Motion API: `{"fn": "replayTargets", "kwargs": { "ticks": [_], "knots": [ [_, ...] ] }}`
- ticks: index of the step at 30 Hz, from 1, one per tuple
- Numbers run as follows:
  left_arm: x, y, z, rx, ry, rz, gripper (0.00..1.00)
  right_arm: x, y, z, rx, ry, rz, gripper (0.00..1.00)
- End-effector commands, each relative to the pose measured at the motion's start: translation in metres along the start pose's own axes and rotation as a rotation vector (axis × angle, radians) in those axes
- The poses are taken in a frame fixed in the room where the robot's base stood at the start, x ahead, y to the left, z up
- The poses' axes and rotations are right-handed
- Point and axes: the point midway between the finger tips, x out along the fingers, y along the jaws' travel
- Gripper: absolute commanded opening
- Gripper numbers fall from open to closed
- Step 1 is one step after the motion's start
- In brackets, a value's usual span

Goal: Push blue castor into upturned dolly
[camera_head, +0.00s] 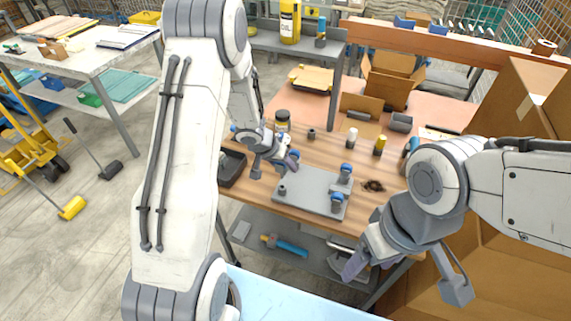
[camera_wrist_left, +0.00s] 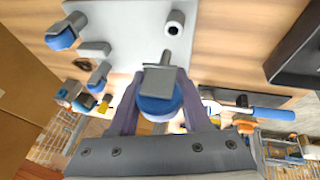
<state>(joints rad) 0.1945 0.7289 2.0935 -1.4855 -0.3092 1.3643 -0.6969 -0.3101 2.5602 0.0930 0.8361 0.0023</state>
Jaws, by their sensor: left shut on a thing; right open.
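The upturned dolly (camera_head: 308,190) is a grey plate lying on the wooden table. Two blue castors, one at the back right (camera_head: 346,170) and one at the front right (camera_head: 337,199), stand on it. A bare grey socket (camera_head: 282,189) stands at its front left; it also shows in the left wrist view (camera_wrist_left: 175,22). My left gripper (camera_head: 287,161) is shut on another blue castor (camera_wrist_left: 160,103), above the back-left side of the dolly. Its metal stem points away from the gripper. The dolly below the castor is partly hidden. My right gripper (camera_head: 353,264) is open and empty, in front of the table.
A black tray (camera_head: 232,168) lies left of the dolly. A jar (camera_head: 282,121), a white bottle (camera_head: 352,136) and a yellow-topped one (camera_head: 380,145) stand behind. An open cardboard box (camera_head: 390,82) is at the back. A lower shelf holds tools.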

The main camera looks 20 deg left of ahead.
Motion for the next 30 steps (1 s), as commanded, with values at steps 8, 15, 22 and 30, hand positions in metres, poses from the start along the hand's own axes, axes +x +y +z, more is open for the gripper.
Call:
{"fn": "replayTargets", "kwargs": {
  "ticks": [8, 15, 22, 30],
  "knots": [
    [0.024, -0.007, 0.009, 0.001, 0.001, 0.000, 0.00, 0.021, 0.002, 0.001, 0.000, 0.000, 0.000, 0.75],
    [0.030, -0.008, 0.012, 0.000, 0.001, 0.000, 0.00, 0.025, 0.002, 0.001, 0.000, 0.000, 0.000, 0.75],
    [0.030, -0.008, 0.012, 0.001, 0.001, 0.000, 0.00, 0.025, 0.002, 0.001, -0.001, 0.000, 0.000, 0.75],
    [0.030, -0.008, 0.012, 0.001, 0.001, 0.000, 0.00, 0.025, 0.002, 0.001, 0.000, 0.000, 0.000, 0.75]
  ]
}}
